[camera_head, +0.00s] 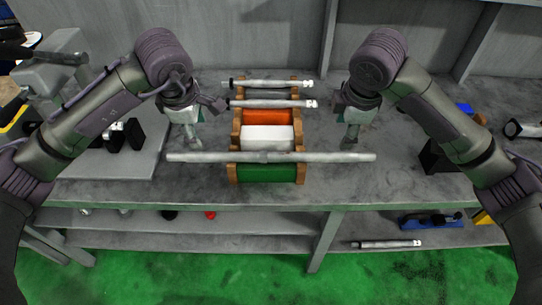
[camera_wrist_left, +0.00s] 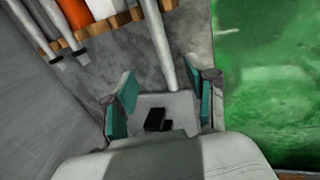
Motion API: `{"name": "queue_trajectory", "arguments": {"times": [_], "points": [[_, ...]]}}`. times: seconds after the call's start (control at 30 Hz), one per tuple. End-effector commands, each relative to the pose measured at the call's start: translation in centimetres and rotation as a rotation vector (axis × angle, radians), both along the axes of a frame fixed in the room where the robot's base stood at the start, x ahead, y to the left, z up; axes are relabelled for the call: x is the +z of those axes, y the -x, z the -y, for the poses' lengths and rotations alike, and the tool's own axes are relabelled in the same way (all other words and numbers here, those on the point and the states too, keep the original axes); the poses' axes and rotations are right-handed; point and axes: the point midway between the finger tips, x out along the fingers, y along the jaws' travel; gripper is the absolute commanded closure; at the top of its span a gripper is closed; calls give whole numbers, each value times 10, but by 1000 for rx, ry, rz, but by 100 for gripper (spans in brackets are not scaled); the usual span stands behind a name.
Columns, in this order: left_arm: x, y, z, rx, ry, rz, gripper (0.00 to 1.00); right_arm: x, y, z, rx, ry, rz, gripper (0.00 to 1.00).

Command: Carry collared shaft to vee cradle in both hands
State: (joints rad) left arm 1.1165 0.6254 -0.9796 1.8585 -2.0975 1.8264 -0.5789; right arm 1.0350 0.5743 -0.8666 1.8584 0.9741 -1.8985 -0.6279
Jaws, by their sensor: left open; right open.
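A long grey shaft (camera_head: 270,157) lies crosswise on the front of a wooden rack (camera_head: 234,135), its ends overhanging both sides. It is the longest shaft in view; I cannot make out its collar clearly. My left gripper (camera_head: 190,143) is open above and just behind its left end. In the left wrist view the shaft (camera_wrist_left: 158,45) runs toward the gap between the open teal-padded fingers (camera_wrist_left: 160,92), without visible grip. My right gripper (camera_head: 350,140) is open near the shaft's right end, apart from it as far as I can see. I cannot clearly identify the vee cradle.
A plate with black blocks (camera_head: 122,135) is at left. A black fixture (camera_head: 436,157) stands at right. Another shaft (camera_head: 385,244) lies on the lower shelf.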

Motion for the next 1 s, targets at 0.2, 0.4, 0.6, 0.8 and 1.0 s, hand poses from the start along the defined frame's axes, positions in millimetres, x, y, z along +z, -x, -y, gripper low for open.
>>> {"name": "queue_trajectory", "arguments": {"times": [0.2,0.4,0.6,0.8,1.0], "points": [[-1,0,1,-1,5,-2,43,-1,0,0,-1,-1,0,43],[-18,-3,2,-2,6,-7,43,-18,-4,0,-2,-1,-3,43],[-55,-12,2,-1,6,-8,43,-55,-13,0,-3,-2,-4,43],[-92,-23,2,-1,7,-6,43,-92,-24,0,-3,-2,-2,43],[-120,-31,2,-2,7,-4,43,-120,-32,-1,-2,-3,-1,43]]}}
